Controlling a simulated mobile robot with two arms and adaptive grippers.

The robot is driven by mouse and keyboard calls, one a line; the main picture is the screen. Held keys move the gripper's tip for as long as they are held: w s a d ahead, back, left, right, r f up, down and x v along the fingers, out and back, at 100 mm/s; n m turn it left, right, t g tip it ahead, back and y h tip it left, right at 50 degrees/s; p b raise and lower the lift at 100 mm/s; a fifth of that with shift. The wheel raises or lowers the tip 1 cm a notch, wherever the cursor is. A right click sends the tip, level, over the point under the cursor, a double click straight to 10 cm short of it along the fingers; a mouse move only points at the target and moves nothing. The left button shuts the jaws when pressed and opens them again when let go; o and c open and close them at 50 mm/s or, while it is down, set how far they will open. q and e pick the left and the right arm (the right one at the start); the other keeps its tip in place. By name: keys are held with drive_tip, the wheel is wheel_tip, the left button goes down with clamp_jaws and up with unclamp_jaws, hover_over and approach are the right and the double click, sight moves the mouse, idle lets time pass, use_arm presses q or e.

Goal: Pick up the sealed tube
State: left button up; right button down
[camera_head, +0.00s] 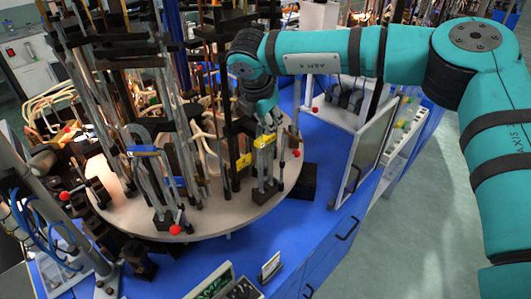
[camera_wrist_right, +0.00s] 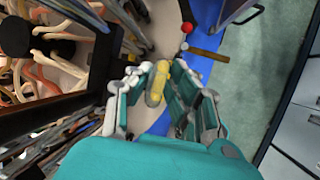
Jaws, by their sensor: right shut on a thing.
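My right arm comes in from the right in the head view, with its gripper (camera_head: 266,118) pointing down at the right side of the round machine table. In the right wrist view my right gripper (camera_wrist_right: 160,98) has its fingers around a yellow piece (camera_wrist_right: 157,82) and is shut on it. In the head view a yellow piece (camera_head: 265,140) shows just below the fingertips, by upright metal posts. I cannot make out a clear glass tube, nor tell if the yellow piece is part of the sealed tube or of the machine. My left gripper is not in view.
The round table (camera_head: 240,212) carries several upright rods and clamps close to my right gripper. A dark post (camera_head: 230,130) stands just left of it. Red knobs (camera_head: 296,153) stick up near the rim. A blue cabinet (camera_head: 318,225) lies below; open floor (camera_head: 420,220) is at right.

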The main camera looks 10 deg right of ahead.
idle(0.5)
drive_tip(key=shift+w+r+b, duration=0.1)
drive_tip(key=shift+r+b, duration=0.25)
drive_tip(key=shift+b, duration=0.05)
drive_tip(key=b+v, duration=0.2)
drive_tip(key=b, duration=0.1)
drive_tip(key=shift+r, duration=0.35)
drive_tip(key=s+a+r+b, duration=0.2)
drive_tip(key=s+b, duration=0.5)
drive_tip(key=s, duration=0.8)
drive_tip(key=shift+a, duration=0.35)
drive_tip(key=shift+f, duration=0.1)
